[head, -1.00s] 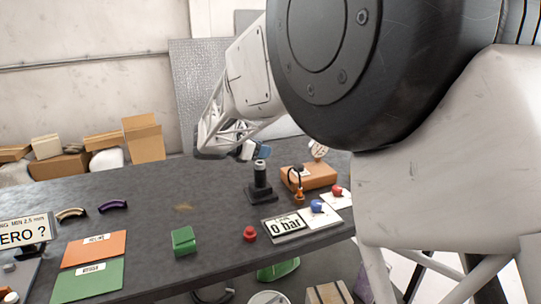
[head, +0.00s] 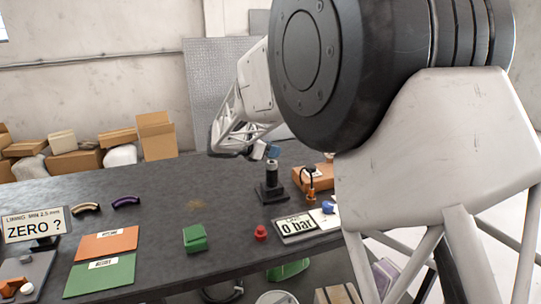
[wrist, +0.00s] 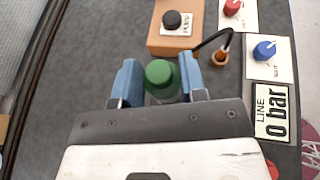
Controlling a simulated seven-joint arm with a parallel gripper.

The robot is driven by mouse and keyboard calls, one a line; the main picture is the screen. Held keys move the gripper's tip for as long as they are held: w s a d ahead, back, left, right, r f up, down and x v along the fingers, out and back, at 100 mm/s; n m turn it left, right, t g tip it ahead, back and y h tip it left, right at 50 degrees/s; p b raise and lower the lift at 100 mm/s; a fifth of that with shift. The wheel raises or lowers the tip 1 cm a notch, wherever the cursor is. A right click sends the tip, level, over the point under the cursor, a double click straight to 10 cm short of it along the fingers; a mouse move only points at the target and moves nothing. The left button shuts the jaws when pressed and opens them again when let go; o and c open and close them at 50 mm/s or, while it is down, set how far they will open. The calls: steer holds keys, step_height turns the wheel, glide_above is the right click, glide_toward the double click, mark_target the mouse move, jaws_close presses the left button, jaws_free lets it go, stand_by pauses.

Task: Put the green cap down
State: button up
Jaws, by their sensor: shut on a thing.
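The round green cap (wrist: 161,77) is between the two blue fingers of my gripper (wrist: 160,84) in the wrist view. My gripper is shut on it. In the head view my gripper (head: 267,152) is above the dark table, close over the upright black cylinder on a square base (head: 270,183). The cap itself cannot be made out there. I cannot tell whether it touches the cylinder.
An orange block with a black knob (wrist: 172,20), a red knob (wrist: 232,8), a blue knob (wrist: 265,50) and a "0 bar" sign (wrist: 272,112) are nearby. A green block (head: 195,238) and red cap (head: 260,232) are nearer the front. The table's middle left is clear.

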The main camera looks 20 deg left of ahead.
steer(key=shift+f, duration=1)
steer(key=shift+f, duration=0.15)
steer(key=o, duration=0.9)
steer(key=shift+s+a+r, duration=0.1)
steer(key=shift+s+r, duration=0.05)
steer(key=shift+r, duration=0.1)
steer(key=v, duration=1.1)
steer(key=shift+s, duration=0.3)
steer(key=shift+a+r, duration=0.1)
